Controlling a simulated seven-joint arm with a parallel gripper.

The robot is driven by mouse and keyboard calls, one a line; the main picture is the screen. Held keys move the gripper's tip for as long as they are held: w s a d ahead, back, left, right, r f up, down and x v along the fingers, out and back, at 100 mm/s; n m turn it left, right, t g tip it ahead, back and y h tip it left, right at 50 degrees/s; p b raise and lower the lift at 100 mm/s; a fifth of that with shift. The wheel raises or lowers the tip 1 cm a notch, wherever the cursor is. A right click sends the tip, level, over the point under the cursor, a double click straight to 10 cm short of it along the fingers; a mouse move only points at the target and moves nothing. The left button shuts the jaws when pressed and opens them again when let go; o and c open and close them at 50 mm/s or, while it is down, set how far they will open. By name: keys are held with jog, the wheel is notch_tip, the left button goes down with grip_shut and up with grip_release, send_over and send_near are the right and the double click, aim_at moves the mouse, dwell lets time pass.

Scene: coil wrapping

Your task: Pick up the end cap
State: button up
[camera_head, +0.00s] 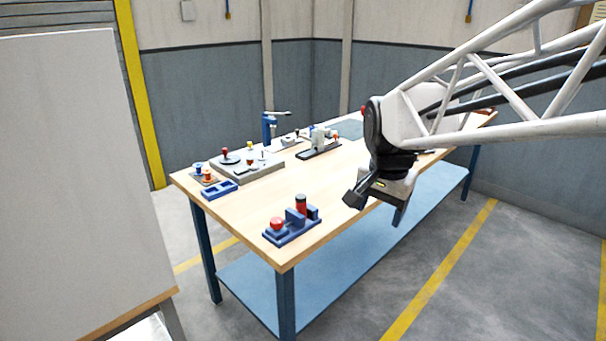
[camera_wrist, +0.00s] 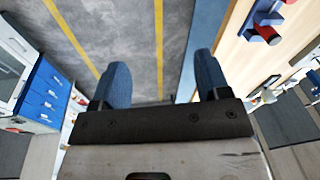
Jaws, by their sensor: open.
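My gripper (camera_head: 377,206) hangs open and empty beside the front edge of the workbench. In the wrist view its two fingers (camera_wrist: 160,80) are spread apart with only floor between them. A blue fixture (camera_head: 283,240) stands at the bench's near corner, left of my gripper and apart from it. It carries a red round-topped part (camera_head: 277,222) and an upright red cylinder with a dark top (camera_head: 300,204). I cannot tell which of these small parts is the end cap. The wrist view shows a blue piece with a red part (camera_wrist: 266,32) at upper right.
The wooden bench (camera_head: 345,224) has clear surface around the blue fixture. Farther back stand a blue tray (camera_head: 219,190), a grey winding base (camera_head: 262,171), a blue press (camera_head: 269,127) and a grey device (camera_head: 318,150). A large white panel (camera_head: 75,180) fills the left foreground.

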jog(key=w+a+f+m, duration=0.1)
jog(key=w+a+m, duration=0.2)
jog(key=w, duration=0.6)
jog(key=w+a+f+m, duration=0.1)
jog(key=w+a+m, duration=0.2)
jog(key=w, duration=0.6)
jog(key=m+g, duration=0.2)
jog(key=m, duration=0.5)
send_over(301, 196)
jog(key=f, duration=0.8)
jog(key=shift+s+d+f, duration=0.2)
jog(key=shift+f, duration=0.05)
jog(key=shift+w+a+f, duration=0.3)
jog(key=shift+w, duration=0.1)
jog(key=shift+f, duration=1.3)
jog(key=shift+s+f, duration=0.15)
jog(key=shift+f, duration=2.45)
